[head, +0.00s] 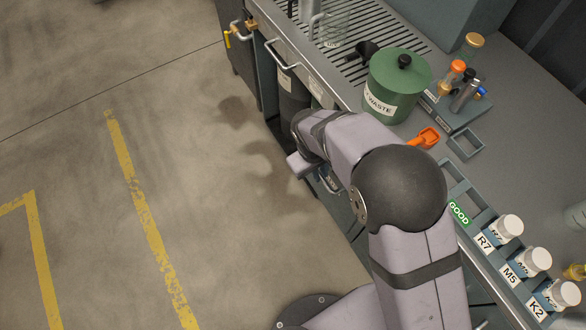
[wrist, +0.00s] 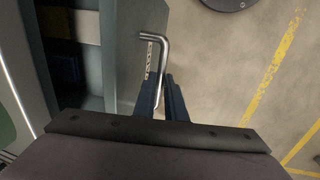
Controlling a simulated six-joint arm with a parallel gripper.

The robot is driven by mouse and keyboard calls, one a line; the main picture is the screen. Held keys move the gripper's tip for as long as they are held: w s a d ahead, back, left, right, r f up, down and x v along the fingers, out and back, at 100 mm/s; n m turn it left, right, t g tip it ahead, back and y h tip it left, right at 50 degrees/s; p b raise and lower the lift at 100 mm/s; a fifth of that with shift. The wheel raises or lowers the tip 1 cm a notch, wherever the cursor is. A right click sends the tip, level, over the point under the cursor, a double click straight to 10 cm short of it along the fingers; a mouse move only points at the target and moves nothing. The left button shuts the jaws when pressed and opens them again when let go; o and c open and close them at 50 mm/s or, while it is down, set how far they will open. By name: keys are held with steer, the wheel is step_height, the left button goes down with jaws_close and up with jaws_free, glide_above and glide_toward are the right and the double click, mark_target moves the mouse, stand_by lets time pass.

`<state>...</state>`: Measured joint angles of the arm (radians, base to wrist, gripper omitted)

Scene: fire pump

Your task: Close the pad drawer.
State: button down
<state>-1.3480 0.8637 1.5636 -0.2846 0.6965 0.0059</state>
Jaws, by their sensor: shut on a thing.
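In the wrist view, the pad drawer's grey front panel (wrist: 122,45) stands out to the left of the bent metal handle (wrist: 158,38). Left of the panel is a dark opening with blue contents (wrist: 83,54), so the drawer is open. My gripper (wrist: 165,85) is shut on the handle, its two dark fingers closing around the bar. In the head view, my arm covers most of the drawer and the fingers.
The counter holds a green waste bin (head: 398,88), an orange scoop (head: 425,138) and a rack with labelled white-capped jars (head: 538,260). Another bar handle (head: 282,52) sticks out from the cabinet front. The concrete floor (head: 200,200) left of the cabinet is clear.

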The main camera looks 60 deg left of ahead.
steer(key=w, duration=1)
steer(key=shift+w+a+r, duration=0.15)
steer(key=shift+w+r, duration=0.05)
steer(key=c, duration=2)
jaws_free()
steer(key=shift+w, duration=0.1)
steer(key=shift+o, duration=0.9)
steer(key=shift+f, duration=0.1)
step_height(320, 180, up, 7)
steer(key=s+b, duration=0.1)
steer(key=shift+s+b, duration=0.3)
steer(key=shift+b, duration=0.05)
